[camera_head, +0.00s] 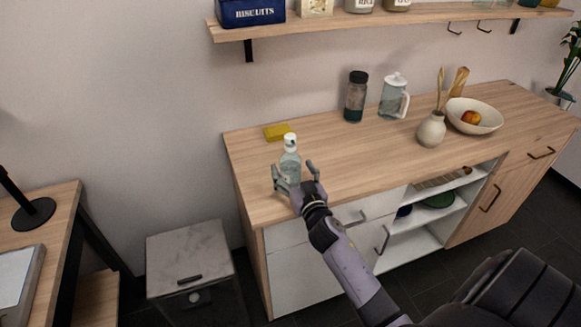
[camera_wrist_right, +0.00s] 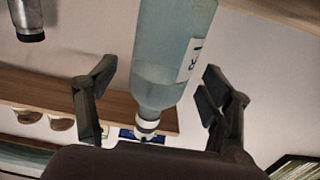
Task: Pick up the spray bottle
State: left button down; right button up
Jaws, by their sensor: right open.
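The spray bottle (camera_head: 290,163) is a clear pale-blue bottle with a white top, upright on the left part of the wooden counter (camera_head: 340,165). My right gripper (camera_head: 294,173) is at the bottle with its fingers spread open, one on either side of it. In the right wrist view the spray bottle (camera_wrist_right: 172,55) fills the space between the open fingers (camera_wrist_right: 155,92), with gaps visible on both sides. That view appears upside down, with the white neck low in the picture. My left gripper is not in view.
A yellow sponge (camera_head: 277,132) lies just behind the bottle. A dark-lidded jar (camera_head: 355,97), glass pitcher (camera_head: 394,97), vase (camera_head: 431,130) and fruit bowl (camera_head: 475,116) stand farther right. A shelf (camera_head: 400,19) hangs above. The counter right of the bottle is clear.

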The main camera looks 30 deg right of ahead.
jog(key=shift+x, duration=1.2)
jog(key=shift+s, duration=0.1)
jog(key=c, duration=1.5)
